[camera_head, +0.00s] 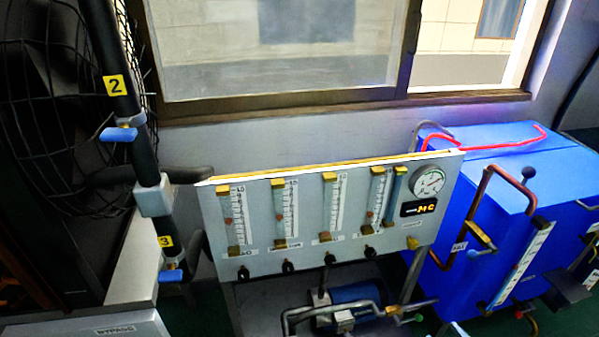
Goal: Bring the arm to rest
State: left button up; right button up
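Neither of my grippers can be made out in the head view, and no arm of mine shows clearly. A grey flowmeter panel (300,240) stands in the middle, with several upright glass tubes, a round gauge (428,182) and a small lit display (418,208). Nothing is seen touching the panel.
A black pipe (142,150) with blue-handled valves (118,134) and yellow labels stands at the left, before a wire-caged fan (60,110). A blue cabinet (490,200) with pipes fills the right. A blue motor-like part (350,295) sits below the panel. A window (280,50) is behind.

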jog(key=d+r+n+g+y, duration=0.1)
jog(key=d+r+n, duration=0.2)
jog(key=d, duration=0.4)
jog(key=s+a+g, duration=0.7)
jog(key=s+a, duration=0.7)
jog(key=a, duration=0.3)
jog(key=w+a+r+m+t, duration=0.25)
jog(key=a+m, duration=0.35)
jog(key=a, duration=0.3)
pick_arm(q)
notch_tip(320, 180, up, 17)
jog(key=s+a+y+p, duration=0.1)
jog(key=s+a+p, duration=0.1)
jog(key=p, duration=2.3)
jog(key=shift+f+g+p, duration=0.2)
jog(key=shift+g+p, duration=0.2)
pick_arm(e)
notch_tip(320, 180, up, 16)
jog(key=s+d+h, duration=0.1)
jog(key=d, duration=0.1)
jog(key=shift+s+g, duration=0.2)
jog(key=shift+g, duration=0.15)
pick_arm(q)
jog(key=shift+d+r, duration=0.1)
jog(key=shift+r, duration=0.1)
pick_arm(e)
jog(key=shift+r, duration=0.1)
